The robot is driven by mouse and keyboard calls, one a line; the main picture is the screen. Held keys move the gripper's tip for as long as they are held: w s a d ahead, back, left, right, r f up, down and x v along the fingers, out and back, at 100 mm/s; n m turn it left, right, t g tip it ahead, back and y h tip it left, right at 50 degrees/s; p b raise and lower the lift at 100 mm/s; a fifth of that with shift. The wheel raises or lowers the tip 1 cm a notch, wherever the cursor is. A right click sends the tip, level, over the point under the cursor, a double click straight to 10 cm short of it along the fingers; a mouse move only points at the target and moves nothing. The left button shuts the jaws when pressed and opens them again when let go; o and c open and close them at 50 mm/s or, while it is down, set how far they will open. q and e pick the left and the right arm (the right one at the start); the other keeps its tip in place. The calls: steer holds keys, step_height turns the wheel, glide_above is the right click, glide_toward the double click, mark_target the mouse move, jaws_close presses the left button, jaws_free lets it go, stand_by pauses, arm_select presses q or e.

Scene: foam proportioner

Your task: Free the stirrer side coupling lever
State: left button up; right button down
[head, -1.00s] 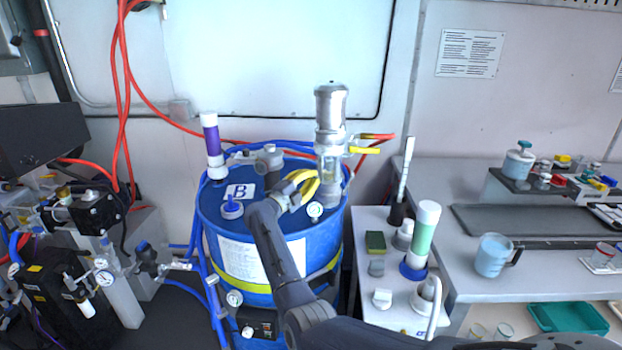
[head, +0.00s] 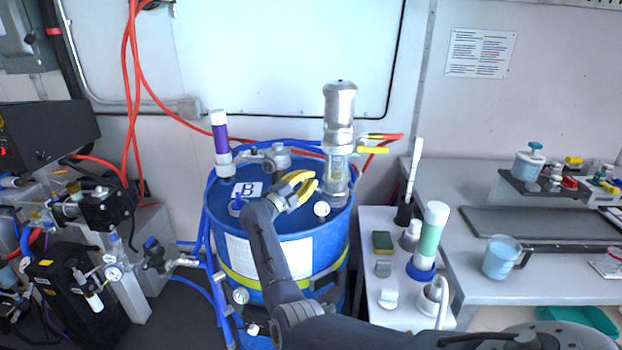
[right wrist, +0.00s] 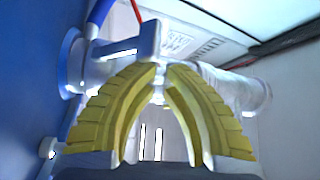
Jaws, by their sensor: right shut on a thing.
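The stirrer (head: 339,110) is an upright silver cylinder with a clear lower section, standing on the blue drum (head: 325,248). My right gripper (head: 314,186) reaches over the drum top, just left of the stirrer's base. In the right wrist view its yellow fingers (right wrist: 161,74) arch together at the tips, shut on a small pale piece, the side coupling lever (right wrist: 159,79). The fingers hide most of this lever. Pale metal coupling parts (right wrist: 120,49) lie behind the fingertips. My left gripper is not in view.
Right of the drum, a white stand holds a green tube (head: 430,236) and a sponge (head: 382,242).

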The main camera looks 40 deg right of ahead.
steer(key=shift+w+a+r, duration=0.15)
steer(key=shift+w+a, duration=0.1)
steer(key=shift+a, duration=0.05)
stand_by(0.4)
steer(key=shift+a, duration=0.1)
steer(key=v, duration=1.1)
steer(key=shift+s+a+f, duration=0.2)
steer(key=shift+s+f, duration=0.05)
steer(key=shift+f, duration=0.1)
